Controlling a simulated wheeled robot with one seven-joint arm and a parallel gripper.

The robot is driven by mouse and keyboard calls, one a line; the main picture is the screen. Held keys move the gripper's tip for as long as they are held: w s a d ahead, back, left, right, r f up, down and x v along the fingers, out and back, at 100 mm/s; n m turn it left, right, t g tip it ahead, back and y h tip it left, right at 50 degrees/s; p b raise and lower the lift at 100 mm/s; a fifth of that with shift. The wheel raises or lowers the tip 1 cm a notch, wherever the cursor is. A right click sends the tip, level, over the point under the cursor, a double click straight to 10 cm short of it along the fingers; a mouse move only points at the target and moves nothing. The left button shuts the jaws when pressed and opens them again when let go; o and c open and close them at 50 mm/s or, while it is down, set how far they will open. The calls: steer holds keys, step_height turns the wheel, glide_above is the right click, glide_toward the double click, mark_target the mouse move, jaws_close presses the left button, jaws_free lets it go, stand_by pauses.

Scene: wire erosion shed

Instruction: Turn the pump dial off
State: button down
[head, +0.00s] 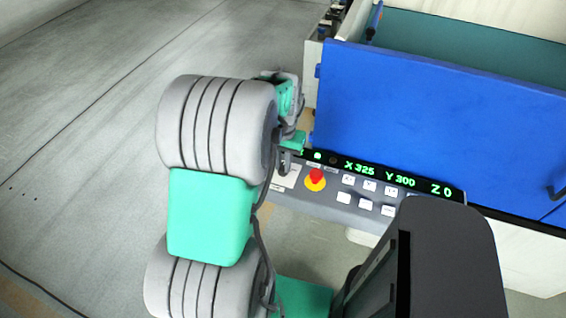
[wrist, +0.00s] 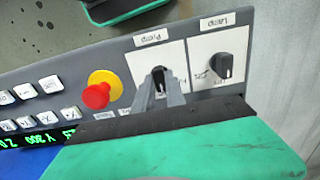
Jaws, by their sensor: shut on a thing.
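The pump dial (wrist: 158,75) is a small dark knob on a white plate, below an upside-down "Pump" label in the wrist view. My gripper (wrist: 158,86) has its two grey fingers on either side of the dial and is shut on it. The fingers hide much of the knob and its plate markings, so I cannot tell its setting. In the head view my gripper (head: 288,152) is at the left end of the control panel (head: 329,198), and my arm hides the dial there.
A lamp dial (wrist: 227,67) sits close to the right of the pump dial in the wrist view. A red stop button (wrist: 97,93) on a yellow base is to the left, near several white keys (wrist: 49,85). A blue machine door (head: 430,125) stands behind the panel.

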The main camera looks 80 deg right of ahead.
mark_target(283, 166)
steer(key=c, duration=1.4)
jaws_free()
steer(key=shift+r, duration=0.15)
step_height(283, 166, up, 8)
steer(key=shift+f, duration=0.2)
